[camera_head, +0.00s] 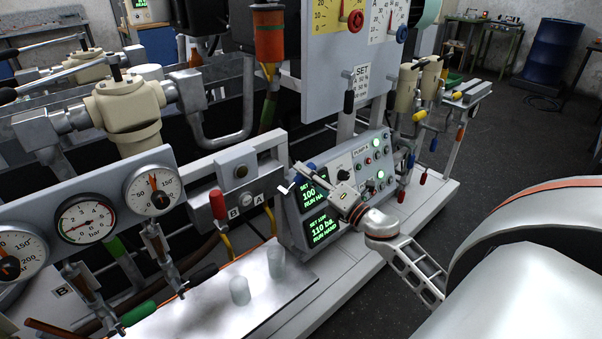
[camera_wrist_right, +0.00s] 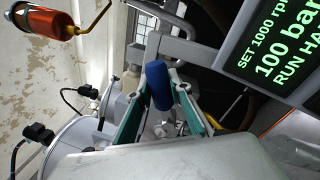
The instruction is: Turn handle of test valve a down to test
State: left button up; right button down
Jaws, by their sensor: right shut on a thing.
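My right gripper (camera_head: 300,180) reaches in from the right, in front of the control panel. It is shut on a blue handle (camera_wrist_right: 159,86), which sits between its two fingers in the wrist view. A bit of the blue handle (camera_head: 306,168) also shows at the fingertips in the head view. The valve body behind it is mostly hidden. A bracket plate with the labels A (camera_head: 256,198) and B (camera_head: 233,213) is left of the gripper. A red handle (camera_head: 218,204) stands upright beside label B. My left gripper is not in view.
The control panel (camera_head: 350,175) with green displays is close behind my right gripper. Pressure gauges (camera_head: 153,190) are at the left. A blue drum (camera_head: 552,48) stands far back.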

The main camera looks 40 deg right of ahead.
jog(key=f+m, duration=0.1)
jog(key=m+h, duration=0.1)
jog(key=m, duration=0.1)
jog(key=shift+d+f, duration=0.35)
jog(key=shift+f+m+t+h, duration=0.2)
jog(key=shift+f+m, duration=0.25)
jog(key=shift+m, duration=0.4)
jog(key=shift+f+m+t+h, duration=0.1)
jog(key=shift+f+m+h, duration=0.25)
jog(key=shift+m, duration=0.5)
jog(key=shift+f, duration=0.1)
jog(key=c, duration=1.8)
grip_release()
jog(key=v, duration=1.2)
jog(key=shift+d, duration=0.1)
